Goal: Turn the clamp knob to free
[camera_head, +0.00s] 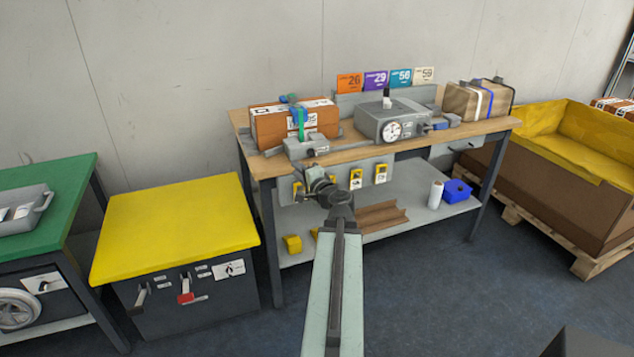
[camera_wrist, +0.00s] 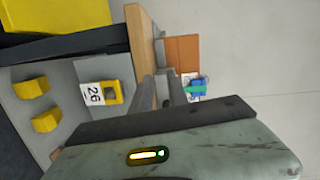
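A grey clamp-like fixture (camera_head: 306,148) sits at the bench's front edge, before a brown box (camera_head: 268,122) with a green and blue strap piece on top. A small dark knob-like part shows at its front; I cannot tell for sure that it is the clamp knob. My gripper (camera_head: 322,184) is in front of the bench edge, below and apart from that fixture.
The wooden bench top (camera_head: 352,155) has a grey machine with a dial (camera_head: 397,122) and a strapped parcel (camera_head: 478,100). Yellow tag holders (camera_head: 356,179) hang below its edge. A yellow-topped cabinet (camera_head: 175,230) stands left.

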